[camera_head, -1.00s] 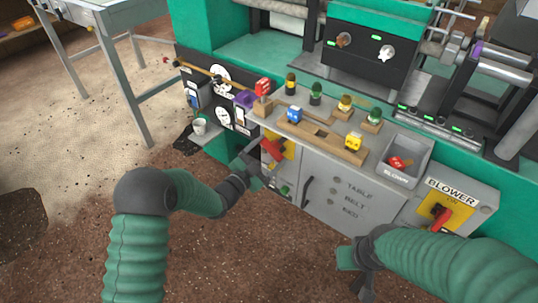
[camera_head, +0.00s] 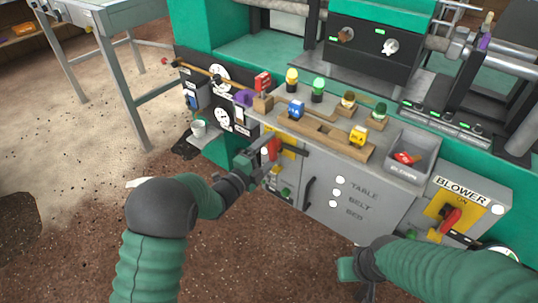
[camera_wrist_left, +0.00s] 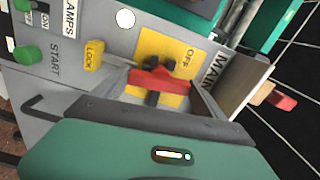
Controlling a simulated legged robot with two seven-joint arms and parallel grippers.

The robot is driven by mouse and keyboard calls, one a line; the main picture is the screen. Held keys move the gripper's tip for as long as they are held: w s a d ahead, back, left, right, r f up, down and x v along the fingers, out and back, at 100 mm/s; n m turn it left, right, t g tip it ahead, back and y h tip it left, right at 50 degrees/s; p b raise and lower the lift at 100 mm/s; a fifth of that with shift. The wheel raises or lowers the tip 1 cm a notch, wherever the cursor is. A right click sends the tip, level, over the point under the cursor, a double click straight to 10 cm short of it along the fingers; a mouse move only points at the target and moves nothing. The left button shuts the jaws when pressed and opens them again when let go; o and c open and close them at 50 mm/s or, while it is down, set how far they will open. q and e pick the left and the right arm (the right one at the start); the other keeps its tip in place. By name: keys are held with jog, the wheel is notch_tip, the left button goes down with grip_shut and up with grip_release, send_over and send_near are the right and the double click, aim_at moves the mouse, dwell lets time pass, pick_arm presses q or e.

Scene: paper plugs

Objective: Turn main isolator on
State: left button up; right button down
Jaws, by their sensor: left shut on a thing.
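The main isolator is a red rotary handle (camera_head: 273,148) on a yellow plate (camera_head: 288,142) at the left of the grey cabinet. In the head view the handle stands about upright. The left wrist view shows the red handle (camera_wrist_left: 160,81) on its yellow plate (camera_wrist_left: 150,50), marked OFF and MAIN. My left gripper (camera_head: 266,165) is at the handle and shut on it, partly hiding it. My right gripper (camera_head: 360,270) hangs low before the cabinet, away from the isolator; its jaws are not clear.
A similar red BLOWER handle (camera_head: 451,220) is at the right. White TABLE, BELT and BED lamps (camera_head: 339,192) are lit on the cabinet. A wooden rack (camera_head: 325,136) and a grey bin (camera_head: 411,153) are on top.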

pick_arm(q)
jog(key=shift+s+d+f+m, duration=0.15)
jog(key=shift+f+m, duration=0.25)
jog(key=shift+m, duration=0.2)
jog(key=shift+b, duration=0.3)
jog(key=o, duration=1.8)
jog(key=shift+o, duration=1)
jog(key=shift+r, duration=0.15)
jog(key=p+v, duration=0.4)
jog(key=v, duration=1.3)
jog(key=shift+p, duration=0.3)
